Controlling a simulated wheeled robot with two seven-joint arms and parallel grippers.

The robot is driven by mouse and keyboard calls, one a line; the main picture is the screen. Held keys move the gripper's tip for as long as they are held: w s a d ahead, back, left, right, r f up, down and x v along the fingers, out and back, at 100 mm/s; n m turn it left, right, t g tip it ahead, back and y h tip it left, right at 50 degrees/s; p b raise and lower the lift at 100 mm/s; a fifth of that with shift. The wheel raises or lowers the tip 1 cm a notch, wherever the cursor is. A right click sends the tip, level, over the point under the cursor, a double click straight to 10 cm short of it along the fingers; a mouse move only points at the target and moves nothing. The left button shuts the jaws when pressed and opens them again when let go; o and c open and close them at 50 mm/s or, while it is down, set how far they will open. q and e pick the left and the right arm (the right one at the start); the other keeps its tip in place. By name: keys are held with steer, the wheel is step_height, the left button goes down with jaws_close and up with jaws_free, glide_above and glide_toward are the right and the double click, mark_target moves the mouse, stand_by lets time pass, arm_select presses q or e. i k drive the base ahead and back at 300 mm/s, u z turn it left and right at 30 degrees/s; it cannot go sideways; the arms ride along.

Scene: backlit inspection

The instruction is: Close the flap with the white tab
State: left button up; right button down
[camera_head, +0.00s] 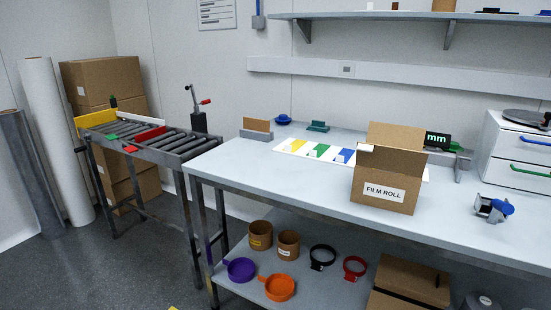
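An open brown cardboard box (384,201) labelled FILM ROLL stands on the right half of the grey workbench (300,190). One brown flap (396,134) stands up at its far side. A nearer brown panel (395,162) rises above the labelled front and looks like a second raised flap. A small white tab (366,148) shows at the upper left corner of this nearer panel. The inside of the box is hidden. Neither of my grippers is in view, and nothing touches the box.
A white sheet with coloured shapes (300,148) lies behind the box. A tape dispenser (494,208) and a white drawer unit (515,160) stand to its right. A green-lit gauge (437,140) is behind. A roller conveyor (150,140) stands farther left.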

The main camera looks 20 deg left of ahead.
mark_target(412, 163)
steer(key=u, duration=0.85)
steer(key=i, duration=0.5)
steer(key=z, duration=0.05)
